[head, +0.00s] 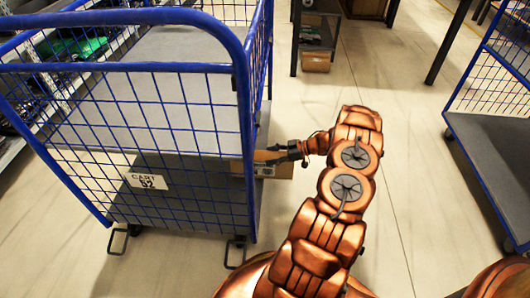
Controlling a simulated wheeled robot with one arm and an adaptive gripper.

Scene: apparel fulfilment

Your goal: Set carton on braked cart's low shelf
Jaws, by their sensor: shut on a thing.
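The blue-framed cart (240,100) with mesh sides and a "CART 52" label (147,181) stands at the left. Its grey low shelf (185,185) shows through the mesh, below a lighter upper shelf (185,55). Black pedal-like loops stick out at floor level by its near wheels. My gripper (276,155) is at the cart's right side, shut on a brown carton (275,171). The carton is partly hidden by my gripper and the cart's corner post. I cannot tell whether it touches the low shelf.
Another blue mesh cart with a grey deck (495,150) stands at the right. A dark rack with a small brown box (316,62) is at the back. Shelving with dark goods (15,120) lines the left.

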